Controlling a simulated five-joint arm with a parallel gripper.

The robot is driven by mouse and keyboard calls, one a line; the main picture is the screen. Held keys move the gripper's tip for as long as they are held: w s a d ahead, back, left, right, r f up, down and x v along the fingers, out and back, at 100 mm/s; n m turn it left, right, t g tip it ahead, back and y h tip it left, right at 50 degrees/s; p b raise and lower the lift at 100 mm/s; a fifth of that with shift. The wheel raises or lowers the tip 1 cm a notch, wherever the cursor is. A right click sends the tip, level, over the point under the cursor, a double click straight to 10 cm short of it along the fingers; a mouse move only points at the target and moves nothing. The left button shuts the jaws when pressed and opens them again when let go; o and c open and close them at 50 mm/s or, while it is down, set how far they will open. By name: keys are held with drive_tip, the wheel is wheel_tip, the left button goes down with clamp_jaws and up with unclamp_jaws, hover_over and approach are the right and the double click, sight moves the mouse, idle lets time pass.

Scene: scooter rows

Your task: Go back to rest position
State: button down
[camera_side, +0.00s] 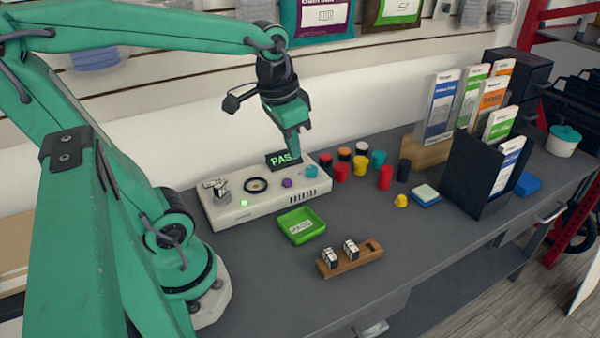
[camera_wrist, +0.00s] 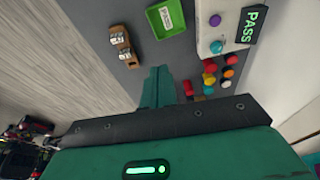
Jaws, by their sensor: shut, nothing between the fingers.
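My gripper (camera_side: 294,146) is green and points down, raised above the back part of the white test device (camera_side: 232,202) in the side view. Its fingers are shut with nothing between them. In the wrist view the shut fingers (camera_wrist: 158,72) show at the middle, over the grey bench. My green arm reaches in from the left in the side view.
A green tray (camera_side: 301,238) lies in front of the device. A wooden holder (camera_side: 362,262) with two small items is nearer the front edge. Several coloured cups (camera_side: 385,178) stand right of the device. A black rack (camera_side: 476,178) with boxes stands further right.

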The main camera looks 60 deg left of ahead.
drive_tip(key=shift+s+d+r+t, duration=0.2)
drive_tip(key=shift+s+d+t, duration=1.3)
drive_tip(key=shift+s+d, duration=0.15)
